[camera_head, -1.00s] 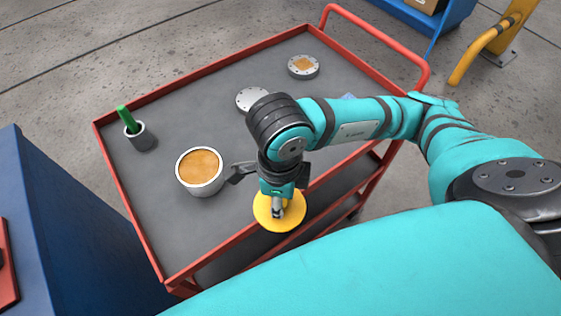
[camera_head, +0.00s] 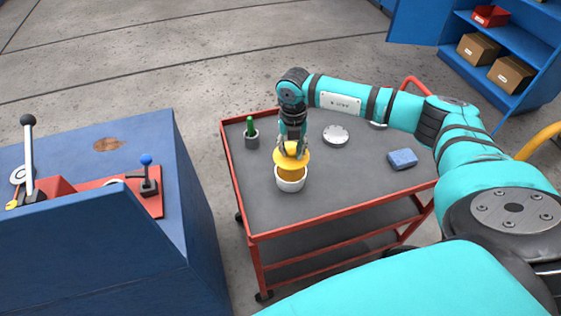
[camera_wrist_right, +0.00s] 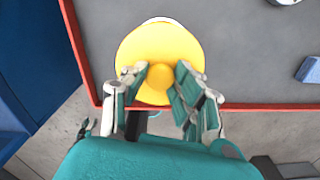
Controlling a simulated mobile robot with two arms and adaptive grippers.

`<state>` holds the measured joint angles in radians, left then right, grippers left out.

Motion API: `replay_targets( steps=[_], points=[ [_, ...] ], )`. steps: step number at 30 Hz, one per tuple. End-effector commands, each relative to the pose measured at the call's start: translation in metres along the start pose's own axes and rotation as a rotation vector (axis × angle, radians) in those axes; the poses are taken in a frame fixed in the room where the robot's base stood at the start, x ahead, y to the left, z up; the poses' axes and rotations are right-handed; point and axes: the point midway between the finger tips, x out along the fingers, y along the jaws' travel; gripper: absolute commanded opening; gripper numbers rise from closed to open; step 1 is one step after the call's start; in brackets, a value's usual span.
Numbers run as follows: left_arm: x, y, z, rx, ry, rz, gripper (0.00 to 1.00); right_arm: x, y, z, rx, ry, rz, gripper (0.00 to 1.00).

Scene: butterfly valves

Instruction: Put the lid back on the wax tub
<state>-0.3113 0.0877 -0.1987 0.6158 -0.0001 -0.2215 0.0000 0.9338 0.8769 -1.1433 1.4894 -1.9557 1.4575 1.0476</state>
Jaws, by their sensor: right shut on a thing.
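My right gripper (camera_head: 293,149) is shut on the knob of the yellow lid (camera_head: 292,163) and holds it at the tub. The white wax tub (camera_head: 290,187) stands on the cart, with tan wax still showing under the lid's near edge. The lid looks raised above the rim and set toward the tub's far side. In the right wrist view, the fingers (camera_wrist_right: 160,88) grip both sides of the knob; the lid (camera_wrist_right: 135,48) hides most of the tub, leaving a white sliver of rim (camera_wrist_right: 163,19). My left gripper is not in view.
The grey cart top (camera_head: 330,195) has a red raised edge. A blue console (camera_head: 110,220) is at left.

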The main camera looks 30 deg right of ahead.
Motion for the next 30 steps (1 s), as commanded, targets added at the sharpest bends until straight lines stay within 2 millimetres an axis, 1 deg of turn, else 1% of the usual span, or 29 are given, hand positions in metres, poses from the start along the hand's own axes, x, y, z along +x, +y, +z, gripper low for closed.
replay_targets(
  steps=[1,3,7,11,21,25,30],
  points=[
    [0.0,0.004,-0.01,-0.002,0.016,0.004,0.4,0.001,-0.002,0.002,0.007,0.0,-0.001,0.1],
    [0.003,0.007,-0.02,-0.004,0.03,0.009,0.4,0.004,-0.002,0.002,0.008,0.0,-0.001,0.1],
    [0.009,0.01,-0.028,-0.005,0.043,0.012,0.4,0.012,-0.001,0.001,0.006,0.001,0.0,0.1],
    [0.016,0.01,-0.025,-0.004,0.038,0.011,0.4,0.023,-0.001,0.001,0.005,0.001,0.0,0.1],
    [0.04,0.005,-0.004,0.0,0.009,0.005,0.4,0.056,0.0,0.001,0.004,0.001,0.0,0.1],
    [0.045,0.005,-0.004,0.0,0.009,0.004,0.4,0.062,0.0,0.001,0.004,0.0,0.001,0.1],
    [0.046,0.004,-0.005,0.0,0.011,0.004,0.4,0.064,0.0,0.001,0.003,0.0,0.001,0.1]
  ],
)
